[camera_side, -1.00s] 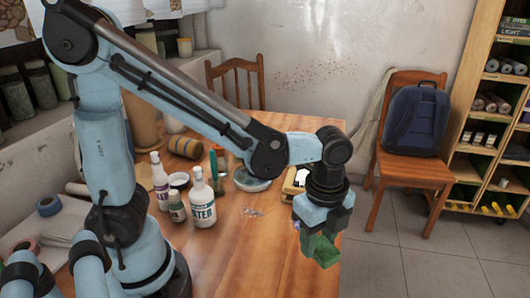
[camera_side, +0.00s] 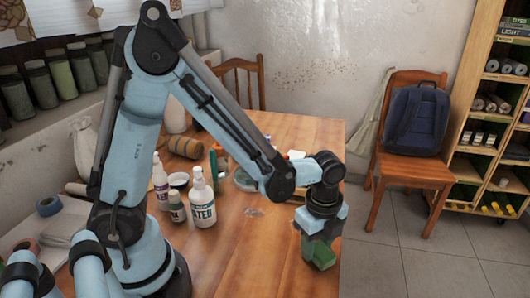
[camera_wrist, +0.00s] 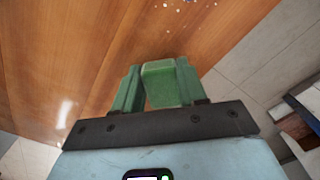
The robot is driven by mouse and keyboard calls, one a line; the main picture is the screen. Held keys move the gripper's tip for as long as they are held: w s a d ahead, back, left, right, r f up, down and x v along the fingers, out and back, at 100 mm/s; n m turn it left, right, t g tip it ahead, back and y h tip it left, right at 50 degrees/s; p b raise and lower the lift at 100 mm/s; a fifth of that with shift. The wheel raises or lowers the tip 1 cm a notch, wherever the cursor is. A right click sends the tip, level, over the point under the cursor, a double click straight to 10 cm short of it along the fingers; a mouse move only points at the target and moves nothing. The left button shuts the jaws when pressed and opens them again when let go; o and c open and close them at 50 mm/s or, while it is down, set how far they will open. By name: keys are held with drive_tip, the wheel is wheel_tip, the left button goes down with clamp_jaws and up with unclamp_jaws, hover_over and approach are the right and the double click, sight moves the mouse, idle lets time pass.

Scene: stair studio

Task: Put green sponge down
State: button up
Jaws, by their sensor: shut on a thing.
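The green sponge (camera_side: 321,258) is a small block held at the end of my gripper (camera_side: 318,243), at the right front edge of the wooden table (camera_side: 250,262). In the wrist view the sponge (camera_wrist: 165,84) sits between the two greenish fingers of my gripper (camera_wrist: 160,90), which are shut on it. The wooden tabletop fills the upper left behind it. I cannot tell whether the sponge touches the table.
White bottles (camera_side: 202,200) and a small jar (camera_side: 176,207) stand left of my gripper. A round dish (camera_side: 245,180) lies farther back. The table's right edge is close, with tiled floor (camera_side: 375,255) beyond. A chair with a blue backpack (camera_side: 417,122) stands behind.

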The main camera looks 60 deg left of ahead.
drive_tip(key=o, duration=1)
drive_tip(key=shift+f, duration=0.1)
wheel_tip(320, 180, up, 12)
drive_tip(key=s+a+n+t, duration=0.1)
drive_tip(key=a+n+t, duration=0.1)
drive_tip(key=n, duration=0.4)
drive_tip(key=s+a+r+n+t, duration=0.1)
drive_tip(key=s+a+n+t, duration=0.1)
drive_tip(key=n, duration=0.4)
drive_tip(key=s+a+n+t, duration=0.1)
drive_tip(key=a+n+t, duration=0.2)
drive_tip(key=n, duration=0.3)
drive_tip(key=shift+s+a+r, duration=0.15)
drive_tip(key=shift+a+r, duration=0.2)
drive_tip(key=shift+a, duration=0.35)
